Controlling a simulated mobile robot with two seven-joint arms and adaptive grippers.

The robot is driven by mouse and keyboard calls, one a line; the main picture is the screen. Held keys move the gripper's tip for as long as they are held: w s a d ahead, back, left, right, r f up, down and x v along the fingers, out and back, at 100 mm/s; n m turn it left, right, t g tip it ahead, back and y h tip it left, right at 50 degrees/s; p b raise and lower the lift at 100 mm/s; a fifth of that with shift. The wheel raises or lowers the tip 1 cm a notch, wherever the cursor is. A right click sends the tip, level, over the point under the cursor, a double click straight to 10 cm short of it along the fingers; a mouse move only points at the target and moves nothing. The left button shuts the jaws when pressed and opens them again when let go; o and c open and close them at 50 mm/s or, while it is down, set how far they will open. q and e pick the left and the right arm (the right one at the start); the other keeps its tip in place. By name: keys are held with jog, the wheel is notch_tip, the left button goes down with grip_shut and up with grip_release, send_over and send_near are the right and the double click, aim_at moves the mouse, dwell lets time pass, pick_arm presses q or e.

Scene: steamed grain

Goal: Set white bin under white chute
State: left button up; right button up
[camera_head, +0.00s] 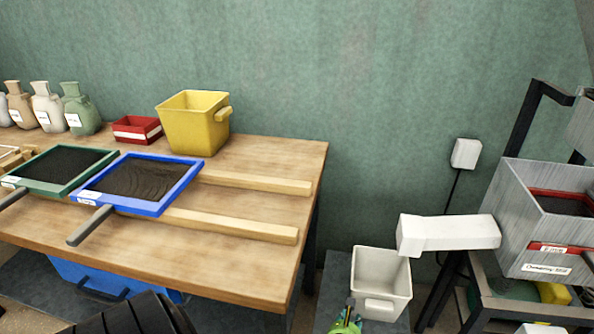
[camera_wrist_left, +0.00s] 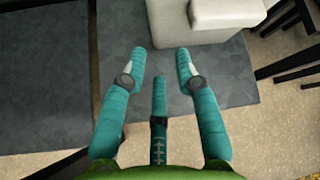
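The white bin (camera_head: 381,305) stands upright and open on a low dark grey platform, with its handle on the near side. The white chute (camera_head: 450,233) sticks out leftward from the grey machine. Its outlet end overlaps the bin's far right rim in the head view; I cannot tell whether it is directly above the opening. My left gripper (camera_head: 347,322) is just in front of the bin, mostly cut off by the lower edge. In the left wrist view the gripper (camera_wrist_left: 160,60) is open and empty, its fingertips short of the bin (camera_wrist_left: 195,30). My right gripper is not in view.
A wooden table (camera_head: 240,270) on the left holds a blue-framed sieve (camera_head: 188,178), a green-framed sieve (camera_head: 108,157), a yellow bin (camera_head: 195,130), a red box (camera_head: 137,130) and vases. The grey machine (camera_head: 540,235) stands right. Bare platform (camera_wrist_left: 50,60) lies left of the bin.

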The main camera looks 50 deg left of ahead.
pick_arm(q)
jog(key=s+d+f+n+g+h, duration=0.2)
jog(key=s+d+f+n+g, duration=0.1)
jog(key=s+f+n, duration=0.8)
jog(key=s+d+f+n+g+h, duration=0.2)
jog(key=s+f+n, duration=0.8)
jog(key=s, duration=0.6)
jog(key=d+f+h, duration=0.1)
jog(key=d, duration=0.1)
jog(key=shift+d+f+n+g+h, duration=0.2)
jog(key=shift+d+n+g+h, duration=0.1)
jog(key=shift+n+g, duration=0.1)
jog(key=shift+s+a, duration=0.1)
jog(key=shift+s, duration=0.05)
